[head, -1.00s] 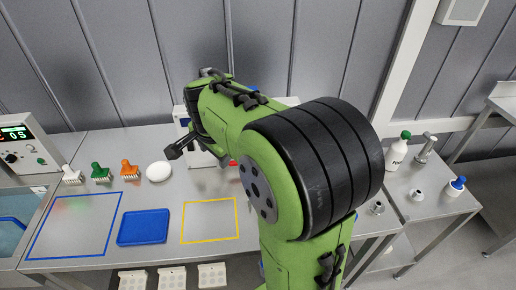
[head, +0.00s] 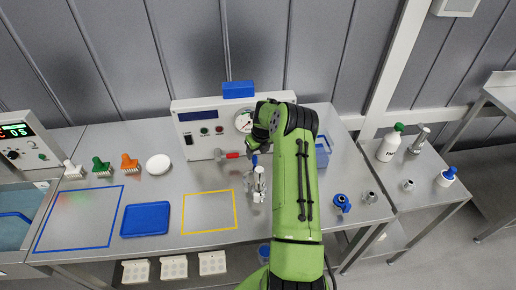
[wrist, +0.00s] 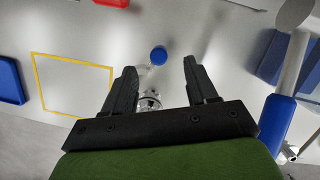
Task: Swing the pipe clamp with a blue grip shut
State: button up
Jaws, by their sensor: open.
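The pipe clamp (head: 258,186) is a small silver fitting on the steel table, right of the yellow outlined square. Its blue grip (head: 255,160) shows just above it in the head view. In the wrist view the grip appears as a blue disc (wrist: 158,56), with the metal clamp (wrist: 149,99) below it in the picture. My gripper (wrist: 160,65) is open, its two black fingers on either side of the grip and clamp in this view. I cannot tell any contact. In the head view my arm hides most of the gripper. Whether the clamp is closed is unclear.
A white control box (head: 205,115) with a gauge and red-handled valve (head: 232,155) stands behind. A blue bin (head: 322,150) and a blue-and-metal fitting (head: 342,202) are right. A blue tray (head: 145,220) lies left. The yellow square (head: 210,212) is empty.

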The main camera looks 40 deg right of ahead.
aim_at(255, 158)
jog(key=b+x, duration=0.5)
jog(key=x, duration=0.2)
jog(key=shift+a+f, duration=0.1)
